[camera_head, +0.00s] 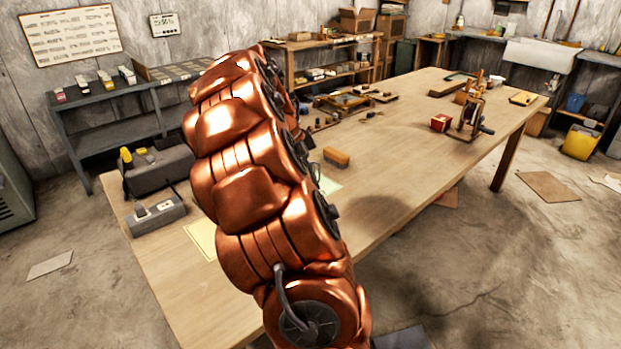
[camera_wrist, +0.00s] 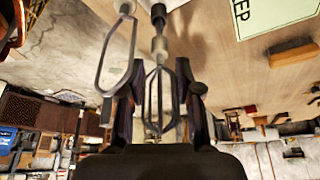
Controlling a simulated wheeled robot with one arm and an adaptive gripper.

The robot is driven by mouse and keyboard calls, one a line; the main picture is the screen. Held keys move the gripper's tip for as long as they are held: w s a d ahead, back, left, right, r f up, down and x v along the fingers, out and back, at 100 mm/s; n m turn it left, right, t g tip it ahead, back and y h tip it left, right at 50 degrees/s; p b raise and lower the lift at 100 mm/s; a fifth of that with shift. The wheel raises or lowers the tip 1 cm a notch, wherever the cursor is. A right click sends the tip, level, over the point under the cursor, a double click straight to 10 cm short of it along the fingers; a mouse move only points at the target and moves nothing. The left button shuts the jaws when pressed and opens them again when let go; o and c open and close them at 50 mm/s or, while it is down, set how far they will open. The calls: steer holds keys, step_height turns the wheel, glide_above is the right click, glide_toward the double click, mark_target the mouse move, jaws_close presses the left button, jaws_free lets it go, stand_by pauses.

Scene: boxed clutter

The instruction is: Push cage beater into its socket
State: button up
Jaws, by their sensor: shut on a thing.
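In the wrist view my gripper (camera_wrist: 159,68) is shut on a wire beater, the cage beater (camera_wrist: 158,92), with one dark finger on each side of its wires. Its shaft points up in the picture, with a pale collar (camera_wrist: 160,46) and a dark rounded end piece (camera_wrist: 158,13) above it. I cannot tell whether the shaft is seated in a socket. A second wire loop (camera_wrist: 117,58) hangs close to the left, its stem running out at the top edge. In the head view my copper arm hides the gripper and the beater.
The long wooden workbench (camera_head: 390,190) holds a grey device (camera_head: 157,213), a brush (camera_head: 336,157), a red box (camera_head: 440,122) and a cranked stand (camera_head: 470,108). Its right front is clear. A green sign (camera_wrist: 270,14) and the brush (camera_wrist: 292,52) show in the wrist view.

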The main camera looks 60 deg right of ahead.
steer(key=shift+r, duration=0.65)
stand_by(1.9)
steer(key=shift+f+b, duration=0.7)
steer(key=shift+f, duration=0.15)
steer(key=o, duration=1.1)
